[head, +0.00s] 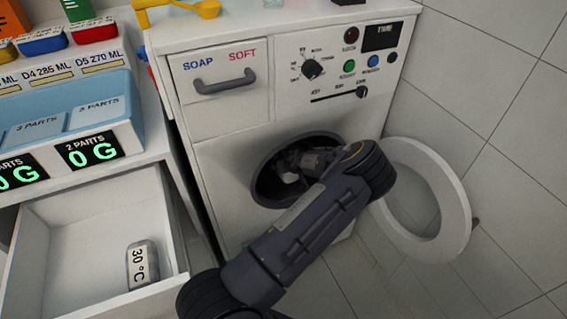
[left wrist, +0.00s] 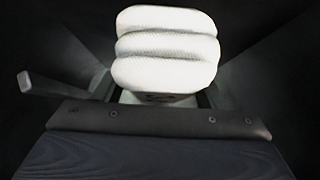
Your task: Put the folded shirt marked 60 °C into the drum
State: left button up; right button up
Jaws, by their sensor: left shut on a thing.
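My left arm reaches into the open drum (head: 262,188) of the washing machine, and my left gripper (head: 294,170) is inside the opening, partly hidden by my own arm. In the left wrist view the gripper is shut on a white folded shirt (left wrist: 166,45) with several stacked folds. The shirt's label is turned away and only a dark trace of it shows, so I cannot read it. Around the shirt is the dark inside of the drum. I cannot tell whether the shirt touches the drum wall. My right gripper is not in view.
The round door (head: 455,205) stands open at the right. An open drawer (head: 60,228) at the lower left holds a grey folded item (head: 141,265) marked 30 °C. The soap drawer (head: 222,82) is shut. A yellow scoop (head: 208,9) lies on top of the machine.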

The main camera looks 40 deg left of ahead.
pick_arm(q)
jog(key=shift+f+b, duration=0.5)
jog(key=shift+f, duration=0.05)
jog(key=o, duration=1.1)
jog(key=shift+r, duration=0.15)
